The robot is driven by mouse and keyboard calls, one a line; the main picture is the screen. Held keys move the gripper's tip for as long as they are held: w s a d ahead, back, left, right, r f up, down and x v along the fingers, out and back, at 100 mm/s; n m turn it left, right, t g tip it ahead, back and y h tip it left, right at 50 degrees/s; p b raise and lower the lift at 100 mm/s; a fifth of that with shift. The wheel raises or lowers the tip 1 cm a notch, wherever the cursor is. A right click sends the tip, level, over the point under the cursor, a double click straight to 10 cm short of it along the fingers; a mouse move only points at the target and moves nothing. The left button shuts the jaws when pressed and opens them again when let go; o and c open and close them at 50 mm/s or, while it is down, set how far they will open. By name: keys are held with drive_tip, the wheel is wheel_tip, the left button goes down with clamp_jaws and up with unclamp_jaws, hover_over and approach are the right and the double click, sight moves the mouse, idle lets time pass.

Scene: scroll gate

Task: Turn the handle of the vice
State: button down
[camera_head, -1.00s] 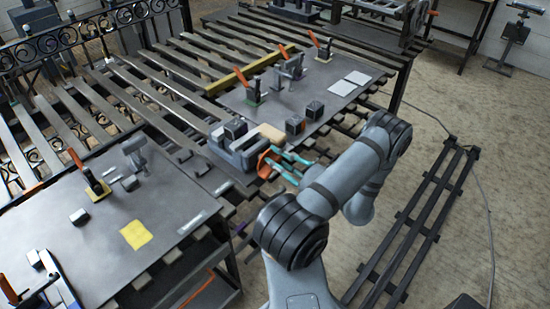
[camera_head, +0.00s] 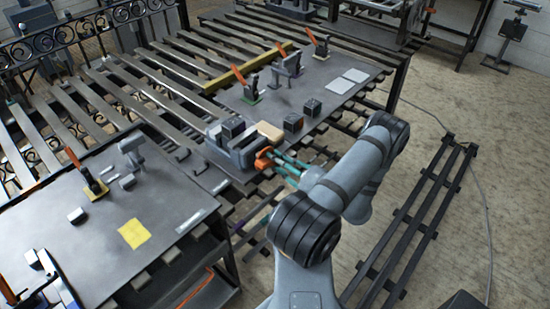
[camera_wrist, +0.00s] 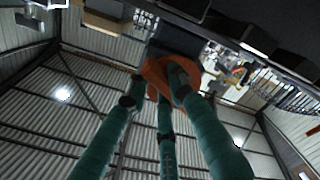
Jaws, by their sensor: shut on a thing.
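The vice (camera_head: 222,144) is a grey block-like body at the near edge of the slatted table in the head view. Its orange handle (camera_head: 263,158) sticks out from the near side, toward my arm. My gripper (camera_head: 276,158) has teal fingers and reaches the handle from the right. In the wrist view the orange handle (camera_wrist: 155,75) lies among the fingertips of my gripper (camera_wrist: 165,88), which are closed on it. The fingers hide part of the handle. The dark vice body (camera_wrist: 178,38) shows behind it.
Small dark blocks (camera_head: 293,122) and a tan block (camera_head: 270,131) stand on or beside the vice. A plate with orange-handled clamps (camera_head: 251,88) lies behind. Another metal table (camera_head: 75,215) with a yellow sheet (camera_head: 134,234) is at left.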

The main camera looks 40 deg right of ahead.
drive_tip(key=m, duration=0.3)
drive_tip(key=f+m, duration=0.1)
drive_tip(key=m, duration=0.1)
drive_tip(key=shift+s+a+f+m, duration=0.1)
drive_tip(key=shift+a+m, duration=0.15)
drive_tip(key=shift+m, duration=0.05)
drive_tip(key=m, duration=0.4)
drive_tip(key=shift+a+f+m, duration=0.3)
drive_tip(key=shift+a+m, duration=0.05)
drive_tip(key=shift+m, duration=0.05)
drive_tip(key=c, duration=1.6)
unclamp_jaws()
drive_tip(key=shift+s+r, duration=0.1)
drive_tip(key=shift+s, duration=0.05)
drive_tip(key=shift+c, duration=0.2)
drive_tip(key=shift+o, duration=0.8)
drive_tip(key=s+d, duration=0.1)
drive_tip(key=s, duration=1)
drive_tip(key=shift+s+d, duration=0.25)
drive_tip(key=shift+s, duration=0.15)
